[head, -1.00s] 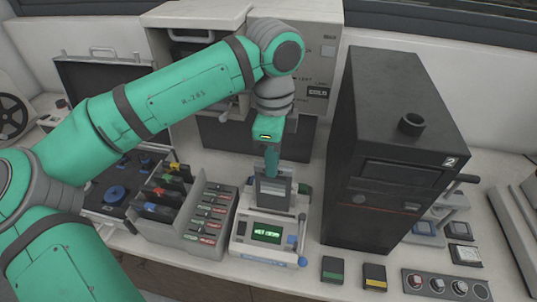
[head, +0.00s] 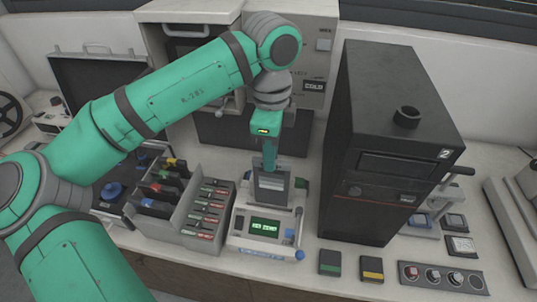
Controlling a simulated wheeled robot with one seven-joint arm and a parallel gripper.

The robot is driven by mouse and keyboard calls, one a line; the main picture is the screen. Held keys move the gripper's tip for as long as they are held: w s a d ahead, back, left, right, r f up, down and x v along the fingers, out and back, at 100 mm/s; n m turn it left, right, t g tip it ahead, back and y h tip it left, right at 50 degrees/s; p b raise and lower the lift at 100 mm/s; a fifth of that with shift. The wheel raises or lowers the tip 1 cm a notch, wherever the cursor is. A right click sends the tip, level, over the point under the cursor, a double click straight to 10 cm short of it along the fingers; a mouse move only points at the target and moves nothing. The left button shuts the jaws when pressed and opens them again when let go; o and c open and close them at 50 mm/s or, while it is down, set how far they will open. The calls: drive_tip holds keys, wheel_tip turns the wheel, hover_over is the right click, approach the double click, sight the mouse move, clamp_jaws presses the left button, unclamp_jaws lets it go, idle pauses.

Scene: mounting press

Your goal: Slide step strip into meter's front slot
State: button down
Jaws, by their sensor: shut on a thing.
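The meter (head: 240,238) is a pale, boxy instrument with a lit green display (head: 265,226) and a blue knob on its right. It stands on the bench in front of my arm. My gripper (head: 270,165) points down over the back part of the meter, above and behind the display. It is shut on a flat grey piece (head: 271,186), which looks like the step strip, upright just behind the display. I cannot tell whether its lower edge is in the front slot, as the slot is not clear in this view.
A grey rack (head: 190,235) with several coloured cartridges stands close left of the meter. A tall black unit (head: 385,150) marked 2 stands close right. Two small dark blocks (head: 330,262) (head: 371,269) and a panel of dials (head: 440,276) lie at the front right.

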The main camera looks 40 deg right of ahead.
sight(267, 176)
drive_tip(key=shift+w+a, duration=0.25)
drive_tip(key=shift+a, duration=0.05)
drive_tip(key=shift+f, duration=0.15)
idle(0.3)
drive_tip(key=shift+f, duration=1.7)
drive_tip(key=shift+f, duration=1.7)
drive_tip(key=c, duration=1.7)
unclamp_jaws()
